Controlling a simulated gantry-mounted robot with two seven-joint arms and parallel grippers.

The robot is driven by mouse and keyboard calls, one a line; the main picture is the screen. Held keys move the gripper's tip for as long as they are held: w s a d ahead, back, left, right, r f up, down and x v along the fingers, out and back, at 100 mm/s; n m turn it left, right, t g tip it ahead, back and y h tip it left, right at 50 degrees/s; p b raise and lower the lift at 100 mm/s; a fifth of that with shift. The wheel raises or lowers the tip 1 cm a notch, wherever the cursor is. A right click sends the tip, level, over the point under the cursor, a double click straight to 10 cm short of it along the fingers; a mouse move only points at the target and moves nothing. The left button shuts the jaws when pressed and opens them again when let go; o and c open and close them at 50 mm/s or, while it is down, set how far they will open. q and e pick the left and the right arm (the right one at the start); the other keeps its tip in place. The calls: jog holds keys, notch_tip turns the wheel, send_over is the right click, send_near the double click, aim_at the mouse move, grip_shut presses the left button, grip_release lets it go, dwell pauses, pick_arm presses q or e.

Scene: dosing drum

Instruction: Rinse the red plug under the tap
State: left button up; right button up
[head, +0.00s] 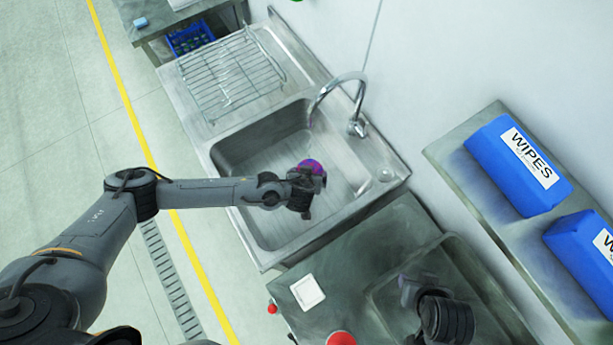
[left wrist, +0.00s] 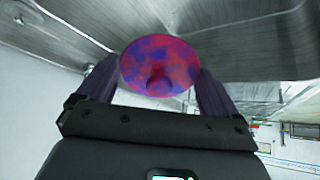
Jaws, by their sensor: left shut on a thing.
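The red plug (head: 311,166) is a round disc mottled with blue and purple patches. My left gripper (head: 313,178) is shut on it and holds it over the steel sink basin (head: 240,150). In the left wrist view the plug (left wrist: 160,66) shows its round face between the two dark fingers (left wrist: 158,85). The curved tap (head: 340,82) stands at the back of the sink. Its spout end is above and close to the plug in the head view; I cannot tell whether it is directly over it. I see no water stream. My right gripper (head: 408,283) is over the lower-right counter; its fingers are unclear.
A wire rack (head: 232,72) lies on the drainboard left of the basin. A white square dish (head: 308,291) and red items (head: 341,339) are on the near counter, beside a recessed tray (head: 450,250). Blue WIPES boxes (head: 518,165) stand on the right shelf.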

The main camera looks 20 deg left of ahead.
pick_arm(q)
jog(key=w+a+f+b, duration=0.1)
jog(key=w+b, duration=0.2)
jog(key=w, duration=0.6)
jog(key=shift+f, duration=0.4)
jog(key=shift+w, duration=0.1)
jog(key=shift+d, duration=0.25)
dwell(0.4)
jog(key=shift+d, duration=0.3)
jog(key=shift+a, duration=0.2)
jog(key=shift+a, duration=0.45)
jog(key=shift+d, duration=0.2)
